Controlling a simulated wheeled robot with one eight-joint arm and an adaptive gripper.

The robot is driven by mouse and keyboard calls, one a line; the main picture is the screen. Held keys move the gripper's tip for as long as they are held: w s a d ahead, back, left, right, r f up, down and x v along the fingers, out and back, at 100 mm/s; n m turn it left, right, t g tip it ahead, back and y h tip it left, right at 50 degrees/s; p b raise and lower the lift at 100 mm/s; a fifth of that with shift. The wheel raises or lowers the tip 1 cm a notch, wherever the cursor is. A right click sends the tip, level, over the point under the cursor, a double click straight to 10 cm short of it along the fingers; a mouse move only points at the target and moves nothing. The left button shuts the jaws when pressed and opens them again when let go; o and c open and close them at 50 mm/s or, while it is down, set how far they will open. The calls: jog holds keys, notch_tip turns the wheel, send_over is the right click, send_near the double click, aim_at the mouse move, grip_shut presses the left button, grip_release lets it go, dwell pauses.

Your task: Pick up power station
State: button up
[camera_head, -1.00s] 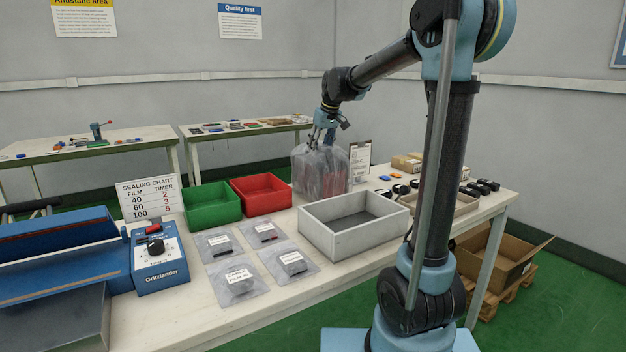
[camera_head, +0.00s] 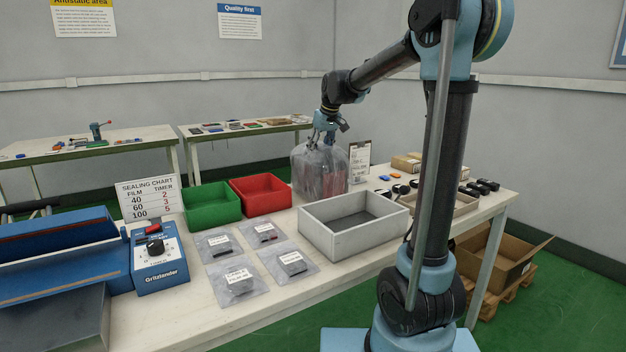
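No object is plainly recognisable as a power station in the head view. My gripper (camera_head: 324,140) points down at the top of a translucent grey bag or bag-lined container (camera_head: 309,175) at the back of the table. Dark and reddish shapes show through it. The fingertips overlap its top edge, and I cannot tell whether they touch it or grip anything. Several flat grey bags with white labels, including a front one (camera_head: 238,288), lie on the table with small dark items in them.
A grey open bin (camera_head: 345,246) stands in front of the translucent container. Green (camera_head: 212,220) and red (camera_head: 262,207) bins are to its left. The blue sealer (camera_head: 160,277) is at left, a clipboard (camera_head: 360,158) right behind. My arm hides part of a tray (camera_head: 460,205).

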jog(key=shift+c, duration=0.6)
grip_shut()
jog(key=shift+r, duration=0.2)
